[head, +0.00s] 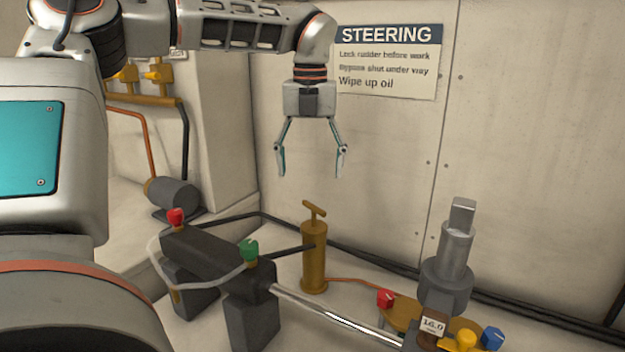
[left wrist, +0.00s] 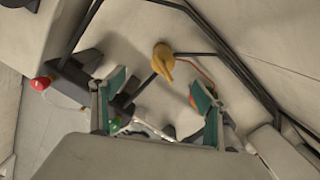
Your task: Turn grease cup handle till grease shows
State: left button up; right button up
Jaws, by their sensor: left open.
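The brass grease cup (head: 314,258) stands upright on the floor in the middle of the head view, with its T-shaped handle (head: 314,210) on top. In the left wrist view the grease cup (left wrist: 163,60) shows from above, beyond and between the two fingers. My left gripper (head: 311,172) hangs pointing down above the cup's handle, open and empty, with a clear gap to it. Its two fingers also show in the left wrist view (left wrist: 158,110). No grease can be made out at this distance. My right gripper is not in view.
A dark cylinder with a red knob (head: 175,217) and a green knob (head: 248,250) lies left of the cup, its shiny rod (head: 335,315) running right. A grey post (head: 457,250) and a brass plate with coloured knobs stand right. A steering sign (head: 388,62) hangs behind.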

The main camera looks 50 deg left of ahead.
aim_at(312, 208)
pick_arm(q)
jog(key=f+m+t+p, duration=0.1)
jog(key=f+m, duration=0.1)
jog(key=f, duration=0.1)
jog(key=f+m+t+p, duration=0.1)
jog(key=f+m+p, duration=0.1)
jog(key=f, duration=0.2)
jog(key=d+f+m+t+p, duration=0.1)
jog(key=f+m+t, duration=0.1)
jog(key=f+m, duration=0.1)
jog(key=shift+f, duration=0.2)
jog(key=shift+w+a+f, duration=0.1)
jog(key=shift+w+f, duration=0.05)
jog(key=shift+f, duration=0.25)
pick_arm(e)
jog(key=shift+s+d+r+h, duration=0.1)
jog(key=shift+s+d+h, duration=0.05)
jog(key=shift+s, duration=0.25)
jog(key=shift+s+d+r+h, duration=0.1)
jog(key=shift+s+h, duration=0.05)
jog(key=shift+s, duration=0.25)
